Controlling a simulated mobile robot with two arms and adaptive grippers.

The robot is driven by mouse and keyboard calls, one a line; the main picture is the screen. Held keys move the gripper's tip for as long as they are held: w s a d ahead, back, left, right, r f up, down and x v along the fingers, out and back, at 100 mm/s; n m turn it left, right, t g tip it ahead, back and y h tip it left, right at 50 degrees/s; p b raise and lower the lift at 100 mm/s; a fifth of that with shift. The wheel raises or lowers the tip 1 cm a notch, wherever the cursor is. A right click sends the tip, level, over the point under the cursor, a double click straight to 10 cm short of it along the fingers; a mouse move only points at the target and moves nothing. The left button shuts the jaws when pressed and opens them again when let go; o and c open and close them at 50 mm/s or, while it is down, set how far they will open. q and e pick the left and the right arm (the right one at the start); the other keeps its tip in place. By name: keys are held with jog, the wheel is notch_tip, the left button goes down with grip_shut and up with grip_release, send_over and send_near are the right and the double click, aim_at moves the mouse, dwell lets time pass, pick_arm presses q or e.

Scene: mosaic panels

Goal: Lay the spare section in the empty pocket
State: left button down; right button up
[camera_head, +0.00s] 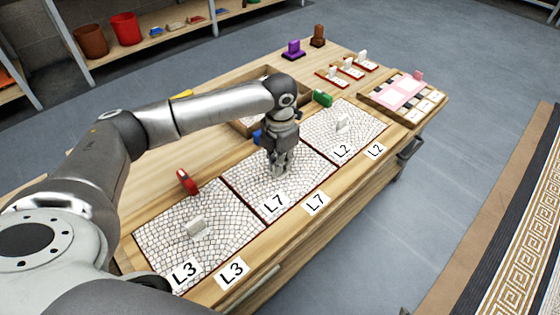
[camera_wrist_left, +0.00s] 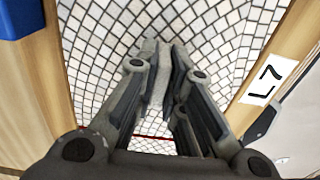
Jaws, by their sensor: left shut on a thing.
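My left gripper (camera_head: 278,170) is over the middle of the L7 mosaic section (camera_head: 245,185). It is shut on that section's pale upright grip, which shows between the fingers in the left wrist view (camera_wrist_left: 153,62). The L7 section lies between the L3 section (camera_head: 165,240) and the L2 section (camera_head: 365,122), about level with both, with red edges showing. I cannot tell whether it rests fully down in its pocket. The L7 label (camera_head: 316,203) is on the wood in front of it. My right gripper is not in view.
A red clamp-like object (camera_head: 187,182) and a green block (camera_head: 322,98) stand behind the panels. A wooden tray (camera_head: 246,125) is behind my left wrist. Small red-based pieces (camera_head: 332,80) and a sample board (camera_head: 405,95) are at the far right.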

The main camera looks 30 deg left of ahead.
pick_arm(q)
jog(key=c, duration=2)
grip_release()
jog(key=o, duration=0.5)
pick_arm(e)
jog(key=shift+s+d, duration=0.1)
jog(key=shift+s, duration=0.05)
pick_arm(q)
jog(key=shift+r, duration=0.15)
notch_tip(320, 180, up, 3)
jog(key=shift+f+p, duration=0.1)
jog(key=shift+p, duration=0.4)
notch_tip(320, 180, up, 3)
jog(key=shift+f+p, duration=0.15)
jog(key=shift+p, duration=0.35)
notch_tip(320, 180, up, 6)
jog(key=shift+r+p, duration=0.2)
jog(key=shift+p, duration=0.6)
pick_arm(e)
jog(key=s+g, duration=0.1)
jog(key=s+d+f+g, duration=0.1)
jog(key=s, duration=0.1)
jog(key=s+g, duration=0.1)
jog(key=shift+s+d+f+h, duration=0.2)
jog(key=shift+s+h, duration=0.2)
